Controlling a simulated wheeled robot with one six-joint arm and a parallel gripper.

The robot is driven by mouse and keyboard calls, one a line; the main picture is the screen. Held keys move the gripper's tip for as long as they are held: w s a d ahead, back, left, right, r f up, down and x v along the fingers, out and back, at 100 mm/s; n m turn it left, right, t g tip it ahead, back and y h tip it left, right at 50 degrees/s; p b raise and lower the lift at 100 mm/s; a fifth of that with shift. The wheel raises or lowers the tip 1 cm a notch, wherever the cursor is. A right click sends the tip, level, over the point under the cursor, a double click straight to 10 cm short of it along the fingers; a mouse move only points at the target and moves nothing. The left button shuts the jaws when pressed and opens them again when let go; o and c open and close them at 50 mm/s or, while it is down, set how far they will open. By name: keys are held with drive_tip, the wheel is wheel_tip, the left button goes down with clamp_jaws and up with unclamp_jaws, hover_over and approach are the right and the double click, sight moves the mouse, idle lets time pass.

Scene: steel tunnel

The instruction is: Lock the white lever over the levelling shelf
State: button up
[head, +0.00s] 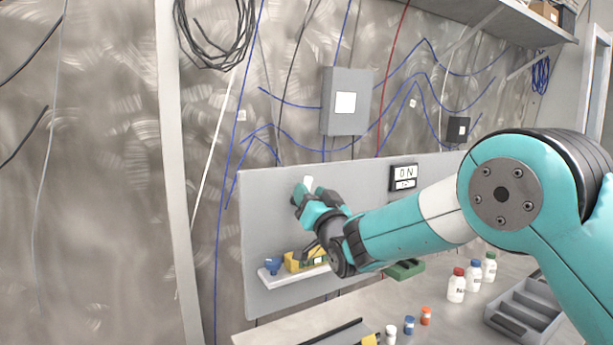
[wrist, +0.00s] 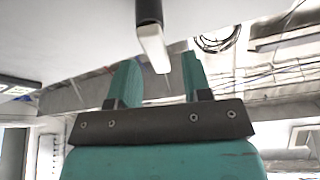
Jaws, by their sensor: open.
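The white lever (head: 308,183) is on the grey wall panel, above the levelling shelf (head: 272,282). My gripper (head: 308,194) is up at the lever, close to the panel. In the wrist view, the lever (wrist: 153,48) hangs from a dark mount and its white end shows between the two teal fingers of my gripper (wrist: 158,62). The fingers stand apart, with a gap on each side of the lever, and do not visibly grip it. In the head view my gripper hides the lever's lower part and mount.
On the shelf are a blue piece (head: 272,266) and a yellow tool (head: 293,262), partly behind my wrist. An ON sign (head: 404,173) is to the right on the panel. Bottles (head: 456,286) and a grey tray (head: 524,310) stand on the bench below.

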drive_tip(key=shift+p+x, duration=0.4)
drive_tip(key=shift+x, duration=0.95)
drive_tip(key=shift+c, duration=0.3)
clamp_jaws()
drive_tip(key=n+b, duration=0.1)
drive_tip(key=b, duration=0.1)
drive_tip(key=n+y+b, duration=0.1)
drive_tip(key=shift+s+a+f+n+g+b, duration=0.1)
drive_tip(key=shift+a+f+n+g+b, duration=0.05)
drive_tip(key=shift+f+n+g+b, duration=0.2)
drive_tip(key=shift+s+a+r+n+y+b, duration=0.15)
drive_tip(key=shift+n+y+b, duration=0.25)
drive_tip(key=shift+n+b, duration=0.45)
drive_tip(key=shift+a+r+g, duration=0.1)
drive_tip(key=shift+r+g, duration=0.15)
drive_tip(key=shift+o, duration=0.3)
unclamp_jaws()
